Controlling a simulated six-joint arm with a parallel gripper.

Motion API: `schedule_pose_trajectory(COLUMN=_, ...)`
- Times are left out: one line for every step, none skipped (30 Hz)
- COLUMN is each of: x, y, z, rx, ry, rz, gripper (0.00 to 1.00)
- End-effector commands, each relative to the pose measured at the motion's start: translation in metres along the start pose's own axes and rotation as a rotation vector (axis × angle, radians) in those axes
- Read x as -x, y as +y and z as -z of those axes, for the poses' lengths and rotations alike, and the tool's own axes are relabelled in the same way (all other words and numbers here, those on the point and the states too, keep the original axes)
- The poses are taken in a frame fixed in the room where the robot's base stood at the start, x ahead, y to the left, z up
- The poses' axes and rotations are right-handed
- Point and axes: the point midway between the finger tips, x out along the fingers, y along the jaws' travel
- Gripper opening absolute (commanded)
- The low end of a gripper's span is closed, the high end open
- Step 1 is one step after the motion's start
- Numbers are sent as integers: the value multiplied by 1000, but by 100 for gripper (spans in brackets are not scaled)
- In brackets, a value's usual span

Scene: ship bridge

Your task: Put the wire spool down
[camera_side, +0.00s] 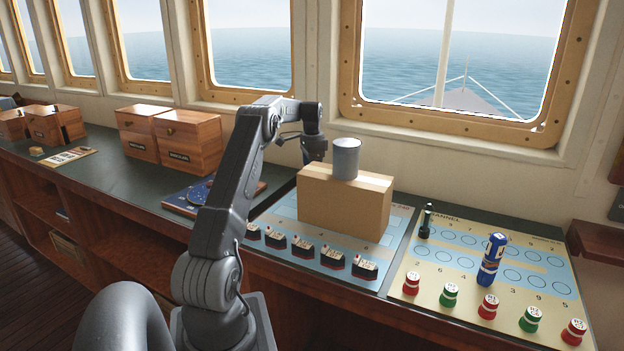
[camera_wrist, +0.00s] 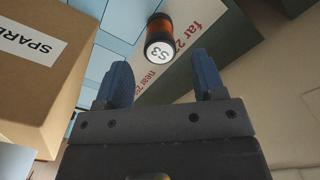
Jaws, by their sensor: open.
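The wire spool (camera_wrist: 158,30), an orange and black cylinder with a white end marked S3, shows in the wrist view just beyond my fingertips. It seems to stand on the blue and pale board, near printed red text. My gripper (camera_wrist: 162,78) is open, with one blue finger on each side below the spool, and neither finger visibly touches it. In the side view my gripper (camera_side: 315,150) is behind the cardboard box (camera_side: 342,205), which hides the fingertips and the spool.
A grey can (camera_side: 346,160) stands on the box, close to my wrist. The box (camera_wrist: 38,70) fills the wrist view's left side. Several dark labelled blocks (camera_side: 303,247) line the board's front edge. A blue bottle (camera_side: 491,259) and red and green pieces (camera_side: 488,306) occupy the right board.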

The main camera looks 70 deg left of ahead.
Motion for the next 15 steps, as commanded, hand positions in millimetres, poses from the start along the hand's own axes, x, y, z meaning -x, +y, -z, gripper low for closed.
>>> schedule_pose_trajectory(x=11, y=0, z=0, rx=0, ry=2, rz=3, gripper=63)
schedule_pose_trajectory(x=17, y=0, z=0, rx=0, ry=1, rz=3, gripper=63)
schedule_pose_trajectory(x=25, y=0, z=0, rx=0, ry=1, rz=3, gripper=63)
schedule_pose_trajectory(x=30, y=0, z=0, rx=0, ry=1, rz=2, gripper=63)
schedule_pose_trajectory(x=35, y=0, z=0, rx=0, ry=1, rz=2, gripper=63)
schedule_pose_trajectory(x=41, y=0, z=0, rx=0, ry=1, rz=2, gripper=63)
schedule_pose_trajectory(x=44, y=0, z=0, rx=0, ry=1, rz=1, gripper=63)
schedule_pose_trajectory(x=48, y=0, z=0, rx=0, ry=0, rz=1, gripper=63)
schedule_pose_trajectory(x=52, y=0, z=0, rx=0, ry=0, rz=0, gripper=63)
schedule_pose_trajectory(x=54, y=0, z=0, rx=0, ry=0, rz=0, gripper=63)
schedule_pose_trajectory(x=55, y=0, z=0, rx=0, ry=0, rz=0, gripper=63)
schedule_pose_trajectory(x=57, y=0, z=0, rx=0, ry=-1, rz=-1, gripper=63)
schedule_pose_trajectory(x=58, y=0, z=0, rx=0, ry=-1, rz=-1, gripper=63)
schedule_pose_trajectory(x=59, y=0, z=0, rx=0, ry=-1, rz=-1, gripper=63)
schedule_pose_trajectory(x=60, y=0, z=0, rx=0, ry=-1, rz=-1, gripper=63)
